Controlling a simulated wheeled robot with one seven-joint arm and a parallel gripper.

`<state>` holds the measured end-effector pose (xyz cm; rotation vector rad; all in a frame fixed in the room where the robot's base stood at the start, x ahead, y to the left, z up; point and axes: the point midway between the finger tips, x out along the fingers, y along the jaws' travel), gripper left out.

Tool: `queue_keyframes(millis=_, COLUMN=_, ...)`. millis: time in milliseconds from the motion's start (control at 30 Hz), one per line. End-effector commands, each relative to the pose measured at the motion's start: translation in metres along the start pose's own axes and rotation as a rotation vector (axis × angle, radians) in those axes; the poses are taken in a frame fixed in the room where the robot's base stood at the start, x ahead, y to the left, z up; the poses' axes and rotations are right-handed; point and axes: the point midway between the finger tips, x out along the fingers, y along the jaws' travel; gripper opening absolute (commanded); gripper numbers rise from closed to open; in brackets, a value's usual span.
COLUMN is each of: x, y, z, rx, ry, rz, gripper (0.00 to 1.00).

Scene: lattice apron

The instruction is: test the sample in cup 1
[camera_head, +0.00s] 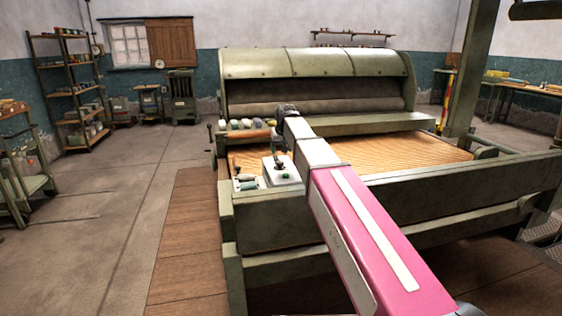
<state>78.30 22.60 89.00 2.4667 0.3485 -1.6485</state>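My arm reaches from the lower right over the green machine, and its dark end with my gripper (287,110) is above the machine's left part, near the row of small items. The fingers are too small and hidden to read. A row of several small rounded pieces (246,124), grey, yellowish and green, lies behind a brown roll (248,135). A white box (283,172) with a dark upright piece on top stands in front. Small white and green items (247,181) lie left of the box. I cannot tell which thing is cup 1.
The green machine (315,64) has a slatted wooden bed (420,158) and a thick front rail (440,190). A green post (470,70) stands at the right. Shelves (70,90) and a cart (25,175) are at the left. The floor left of the machine is clear.

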Motion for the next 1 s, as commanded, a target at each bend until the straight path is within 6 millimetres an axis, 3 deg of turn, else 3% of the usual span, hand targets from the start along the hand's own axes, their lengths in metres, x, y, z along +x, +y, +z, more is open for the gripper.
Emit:
queue_keyframes(millis=200, x=0.04, y=0.0, z=-0.001, rx=0.0, ry=-0.002, rz=0.001, gripper=0.67)
queue_keyframes(millis=400, x=0.066, y=0.001, z=-0.001, rx=0.0, ry=-0.002, rz=0.001, gripper=0.67)
queue_keyframes(millis=600, x=0.078, y=0.001, z=0.0, rx=0.0, ry=0.001, rz=0.001, gripper=0.67)
queue_keyframes(millis=867, x=0.079, y=0.001, z=0.0, rx=-0.001, ry=0.001, rz=0.001, gripper=0.67)
queue_keyframes(millis=900, x=0.079, y=0.001, z=0.0, rx=-0.001, ry=0.001, rz=0.001, gripper=0.63)
queue_keyframes(millis=1000, x=0.079, y=0.001, z=0.0, rx=0.0, ry=0.0, rz=0.001, gripper=0.31)
